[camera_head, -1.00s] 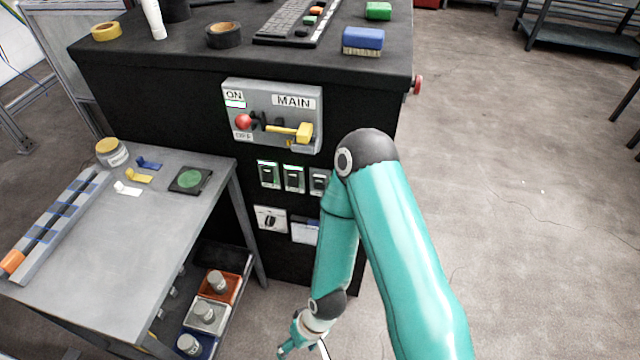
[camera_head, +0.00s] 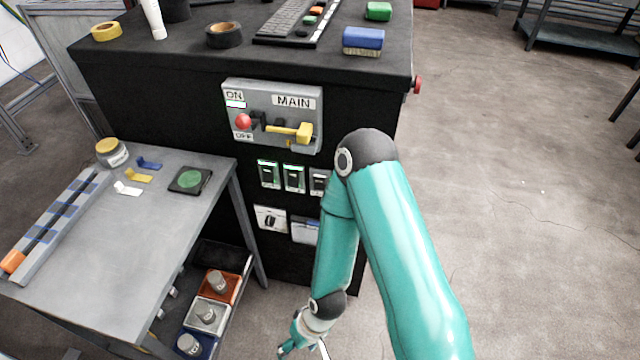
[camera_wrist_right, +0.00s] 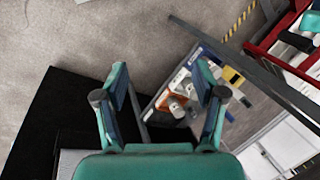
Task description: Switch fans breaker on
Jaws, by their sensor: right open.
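Three small breakers sit in a row on the black cabinet front in the head view: a left one (camera_head: 269,175), a middle one (camera_head: 294,179) and a right one (camera_head: 319,182) partly covered by my right arm. Their labels are too small to read. The left and middle ones show a green strip on top; the right one's top is not clear. My right gripper (camera_head: 296,343) hangs low in front of the cabinet, below the breakers and apart from them. In the right wrist view the gripper (camera_wrist_right: 166,98) is open and empty. My left gripper is not in view.
A MAIN switch panel (camera_head: 272,116) with a red knob and yellow handle is above the breakers. A rotary switch (camera_head: 270,219) is below. A grey table (camera_head: 130,240) stands left, with bins (camera_head: 220,287) on its lower shelf.

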